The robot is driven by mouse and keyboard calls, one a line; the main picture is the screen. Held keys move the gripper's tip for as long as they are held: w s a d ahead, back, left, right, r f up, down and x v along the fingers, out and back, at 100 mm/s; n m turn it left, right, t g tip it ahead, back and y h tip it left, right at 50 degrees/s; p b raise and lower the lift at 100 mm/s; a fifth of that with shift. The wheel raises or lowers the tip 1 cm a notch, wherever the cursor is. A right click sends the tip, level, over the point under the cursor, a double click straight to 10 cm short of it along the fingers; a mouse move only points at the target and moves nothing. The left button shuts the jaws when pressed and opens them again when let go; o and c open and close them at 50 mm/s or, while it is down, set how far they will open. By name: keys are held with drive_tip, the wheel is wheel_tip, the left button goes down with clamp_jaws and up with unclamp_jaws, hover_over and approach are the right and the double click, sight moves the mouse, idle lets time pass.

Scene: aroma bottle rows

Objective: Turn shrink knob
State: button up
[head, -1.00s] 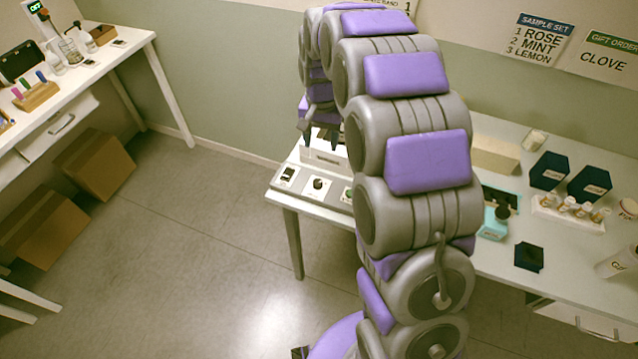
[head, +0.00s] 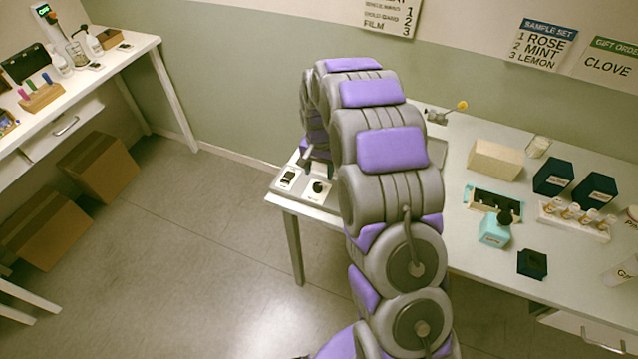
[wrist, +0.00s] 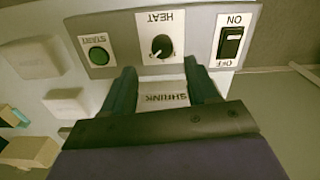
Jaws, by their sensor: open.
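The shrink knob is a black round knob (wrist: 162,46) on a white plate marked HEAT, seen upside down in the wrist view. A SHRINK label (wrist: 163,95) lies between my fingers in the wrist view. My gripper (wrist: 159,72) is open and empty. Its two dark fingertips point toward the knob, one to each side, and appear just short of it. I cannot tell how far above the panel they are. In the head view my arm hides much of the gripper.
A green START button (wrist: 98,56) and a black ON/OFF switch (wrist: 230,42) flank the knob on the grey panel (wrist: 198,30).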

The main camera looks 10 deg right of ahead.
sight(318, 185)
drive_tip(key=f, duration=0.4)
drive_tip(key=a+f, duration=0.1)
drive_tip(key=f, duration=0.1)
drive_tip(key=shift+b, duration=0.35)
drive_tip(key=shift+d, duration=0.25)
drive_tip(key=c, duration=1)
